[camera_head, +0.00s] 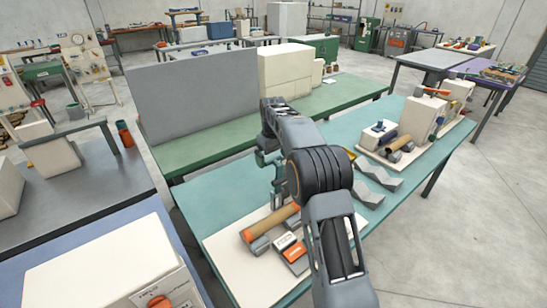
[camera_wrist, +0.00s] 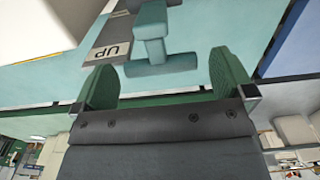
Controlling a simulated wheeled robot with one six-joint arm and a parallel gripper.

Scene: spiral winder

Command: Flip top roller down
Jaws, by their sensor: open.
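The winder sits on a cream base plate (camera_head: 228,243) on the teal table. It has a brown tube-like roller (camera_head: 270,223) with an orange end, and small labelled blocks (camera_head: 293,252) beside it. In the wrist view a teal T-shaped handle (camera_wrist: 154,48) stands beside a grey plate (camera_wrist: 112,38) marked "UP", which reads upside down. My gripper (camera_wrist: 165,66) is open, with its green fingers on either side of the handle's crossbar and a gap at each side. In the head view my arm covers part of the winder, and the fingers are hard to make out there.
More machine parts and a second cream unit (camera_head: 426,115) stand on the right of the teal table (camera_head: 212,195). Grey angled pieces (camera_head: 378,178) lie between. A green bench (camera_head: 205,152) with a tall grey panel (camera_head: 200,95) is behind. A cream box (camera_head: 105,265) is at the front left.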

